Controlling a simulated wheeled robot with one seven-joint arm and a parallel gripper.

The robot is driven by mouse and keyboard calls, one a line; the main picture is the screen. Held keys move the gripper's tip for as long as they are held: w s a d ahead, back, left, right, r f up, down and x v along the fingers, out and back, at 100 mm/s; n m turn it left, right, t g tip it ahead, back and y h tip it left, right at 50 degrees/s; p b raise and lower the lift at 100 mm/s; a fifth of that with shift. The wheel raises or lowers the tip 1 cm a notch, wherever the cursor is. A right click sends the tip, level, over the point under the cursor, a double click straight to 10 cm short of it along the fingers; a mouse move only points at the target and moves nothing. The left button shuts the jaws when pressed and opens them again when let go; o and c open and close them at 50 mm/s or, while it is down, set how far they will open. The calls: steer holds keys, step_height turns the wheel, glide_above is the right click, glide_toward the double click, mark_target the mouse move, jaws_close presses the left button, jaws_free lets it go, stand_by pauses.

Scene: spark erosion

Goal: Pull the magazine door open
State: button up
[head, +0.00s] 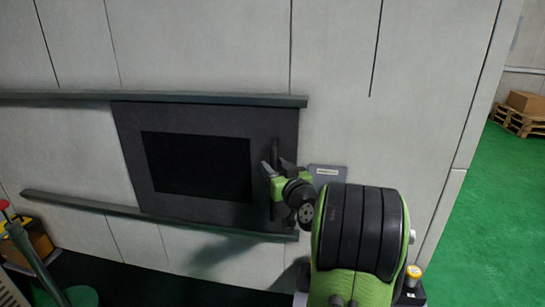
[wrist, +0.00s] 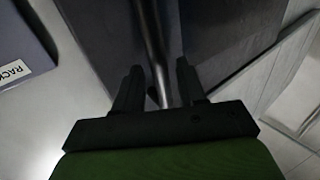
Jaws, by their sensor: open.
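The magazine door (head: 124,135) is a dark grey panel with a black window (head: 197,166), set in a pale wall between two dark rails. A vertical bar handle (head: 275,154) stands near its right edge. My gripper (head: 274,166) is at the handle, and my arm covers part of the door's lower right. In the wrist view the handle (wrist: 153,45) runs down between the two open fingers of my gripper (wrist: 158,82). Gaps show on both sides of the bar, and I cannot tell whether either finger touches it. The door surface (wrist: 225,30) lies behind.
An upper rail (head: 200,98) and a lower rail (head: 120,208) run along the wall, extending left past the door. A grey plate (head: 328,174) is right of the door; a labelled panel (wrist: 22,50) shows in the wrist view. Green floor is at right.

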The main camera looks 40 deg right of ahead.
steer(key=shift+x, duration=0.8)
steer(key=shift+c, duration=0.4)
jaws_close()
steer(key=shift+a, duration=0.1)
